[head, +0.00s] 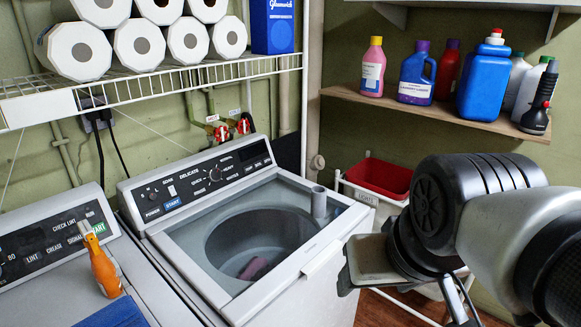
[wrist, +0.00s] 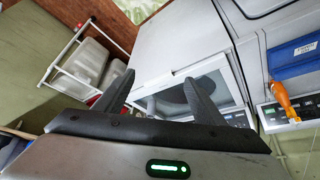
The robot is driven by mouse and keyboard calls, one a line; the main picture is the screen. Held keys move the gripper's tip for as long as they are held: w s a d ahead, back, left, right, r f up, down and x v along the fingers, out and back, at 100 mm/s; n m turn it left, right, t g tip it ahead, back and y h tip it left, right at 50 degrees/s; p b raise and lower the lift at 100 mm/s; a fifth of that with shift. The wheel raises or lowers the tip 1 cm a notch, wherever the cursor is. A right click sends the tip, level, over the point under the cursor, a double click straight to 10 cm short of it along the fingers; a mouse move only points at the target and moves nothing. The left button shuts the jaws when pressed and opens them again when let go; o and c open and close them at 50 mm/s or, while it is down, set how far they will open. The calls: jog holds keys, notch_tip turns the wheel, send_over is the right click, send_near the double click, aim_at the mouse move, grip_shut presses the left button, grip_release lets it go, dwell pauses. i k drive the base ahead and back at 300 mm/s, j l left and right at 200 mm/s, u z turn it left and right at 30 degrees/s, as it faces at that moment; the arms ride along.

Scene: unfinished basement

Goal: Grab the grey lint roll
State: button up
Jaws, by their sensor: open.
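A small grey cylinder (head: 318,201), which looks like the grey lint roll, stands upright at the right rear of the washer's glass lid in the head view. The washer (wrist: 181,38) lies beyond the fingers in the wrist view. In the head view my arm comes in from the right, and its end is to the right of the washer, apart from the cylinder.
The washer (head: 150,198) has a raised control panel at its back. An orange spray bottle (head: 103,262) and a blue box (head: 112,315) are on the left machine. A wire shelf (head: 150,88) holds paper rolls. A wooden shelf (head: 430,110) holds bottles above a red bin (head: 381,178).

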aim_at(318, 202)
jog(key=i+l+u, duration=0.1)
jog(key=u, duration=0.25)
jog(key=i+l+u, duration=0.1)
jog(key=u, duration=0.25)
jog(key=l+u, duration=0.35)
jog(key=i+l+u, duration=0.2)
jog(key=l, duration=0.3)
jog(key=l+u, duration=0.2)
jog(key=l, duration=0.85)
jog(key=i+l, duration=0.15)
jog(key=l, duration=0.4)
